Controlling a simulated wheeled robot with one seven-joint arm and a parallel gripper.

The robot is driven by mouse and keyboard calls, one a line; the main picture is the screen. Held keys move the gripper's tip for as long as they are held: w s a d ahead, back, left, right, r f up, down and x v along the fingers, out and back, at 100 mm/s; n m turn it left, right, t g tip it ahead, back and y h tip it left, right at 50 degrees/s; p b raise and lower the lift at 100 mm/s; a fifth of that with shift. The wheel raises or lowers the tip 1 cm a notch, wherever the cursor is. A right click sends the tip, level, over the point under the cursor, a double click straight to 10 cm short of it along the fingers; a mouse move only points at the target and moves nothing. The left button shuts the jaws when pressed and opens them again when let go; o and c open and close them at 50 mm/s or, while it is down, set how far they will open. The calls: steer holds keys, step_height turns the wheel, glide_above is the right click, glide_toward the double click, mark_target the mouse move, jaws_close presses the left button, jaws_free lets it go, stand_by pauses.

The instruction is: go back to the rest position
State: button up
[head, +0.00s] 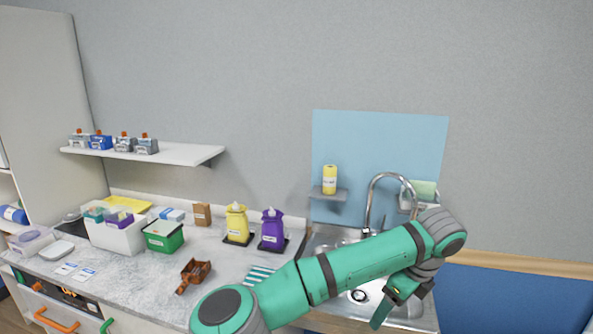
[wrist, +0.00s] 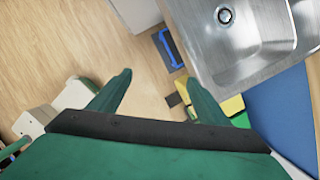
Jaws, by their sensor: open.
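My gripper (head: 393,303) hangs at the end of my green arm, over the front of the sink (head: 410,308) at the right. It points downward. In the wrist view my gripper (wrist: 157,88) shows two green fingers spread apart with nothing between them. Below the fingers is the wooden floor (wrist: 70,50), and the sink basin (wrist: 232,48) lies beyond them at the upper right. My arm covers part of the counter and the sink in the head view.
The counter (head: 135,270) holds a white bin (head: 118,238), a green box (head: 163,238), a brown scoop (head: 194,273), and yellow (head: 237,222) and purple (head: 272,228) bottles. A faucet (head: 372,195) rises behind my arm. A shelf (head: 180,153) is on the wall.

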steer(key=s+d+f+n+h, duration=0.3)
steer(key=d+h, duration=0.2)
steer(key=d, duration=0.2)
steer(key=s+d+f+n+t+h, duration=0.1)
steer(key=s+d+f+n+h, duration=0.2)
steer(key=d, duration=0.5)
steer(key=s+d+f+n+h, duration=0.2)
steer(key=s+d+f+h, duration=0.15)
steer(key=d+h, duration=0.3)
steer(key=s+a+f+n+t+y, duration=0.35)
steer(key=a+f+n, duration=0.2)
steer(key=a, duration=0.35)
steer(key=s+a+f+n+t+y, duration=0.2)
steer(key=s+a+f+n+t, duration=0.25)
steer(key=a+n, duration=0.3)
steer(key=s+a+f+n+t+y, duration=0.2)
steer(key=s+a+f+n+t, duration=0.3)
steer(key=a, duration=0.4)
steer(key=s+a+r+n+y, duration=0.1)
steer(key=s+a+y, duration=0.1)
steer(key=s+a, duration=0.7)
steer(key=s+a+r+n+g+y, duration=0.1)
steer(key=s+a+r+y, duration=0.1)
steer(key=s+a, duration=0.7)
steer(key=shift+s+y, duration=0.6)
steer(key=shift+s, duration=0.25)
